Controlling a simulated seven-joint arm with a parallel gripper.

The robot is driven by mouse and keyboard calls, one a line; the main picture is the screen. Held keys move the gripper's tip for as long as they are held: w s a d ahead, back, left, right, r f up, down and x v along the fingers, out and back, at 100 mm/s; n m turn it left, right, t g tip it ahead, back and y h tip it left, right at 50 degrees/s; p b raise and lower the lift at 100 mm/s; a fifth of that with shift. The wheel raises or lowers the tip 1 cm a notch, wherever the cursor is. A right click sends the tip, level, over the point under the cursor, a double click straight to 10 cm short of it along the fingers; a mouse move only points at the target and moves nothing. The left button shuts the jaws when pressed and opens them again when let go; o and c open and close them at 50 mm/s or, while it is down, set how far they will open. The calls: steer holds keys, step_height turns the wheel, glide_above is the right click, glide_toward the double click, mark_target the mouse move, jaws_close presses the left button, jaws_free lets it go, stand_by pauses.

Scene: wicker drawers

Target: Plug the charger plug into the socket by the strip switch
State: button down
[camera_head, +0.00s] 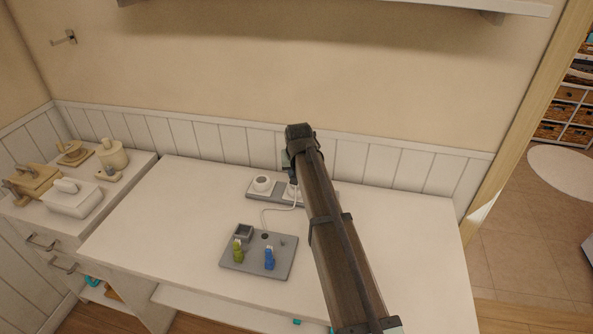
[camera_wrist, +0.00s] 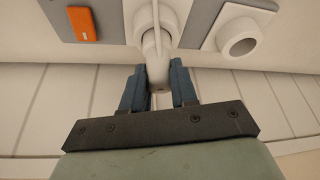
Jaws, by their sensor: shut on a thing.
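My gripper (camera_wrist: 157,78) is shut on the white charger plug (camera_wrist: 158,68), with one blue finger on each side of it. In the wrist view the plug lines up with the socket by the orange strip switch (camera_wrist: 84,24). I cannot tell how far it is seated. The grey power strip (camera_wrist: 202,22) has another white socket (camera_wrist: 238,38), which is empty. In the head view the strip (camera_head: 250,194) lies at the back of the table, and my gripper (camera_head: 292,176) is over it. My arm hides the switch there. A white cord (camera_head: 275,209) runs from a grey base to the plug.
The grey base (camera_head: 233,263) on the white table (camera_head: 190,225) carries a green piece (camera_head: 238,252), a blue piece (camera_head: 269,259) and a grey block (camera_head: 242,232). A panelled wall (camera_head: 230,144) stands close behind the strip. Wooden and white items stand on the left cabinet.

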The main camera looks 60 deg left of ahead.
steer(key=shift+f, duration=0.65)
steer(key=c, duration=0.8)
jaws_free()
steer(key=v, duration=1.3)
steer(key=shift+s+d+r, duration=0.1)
steer(key=shift+d+r, duration=0.05)
steer(key=shift+r, duration=0.25)
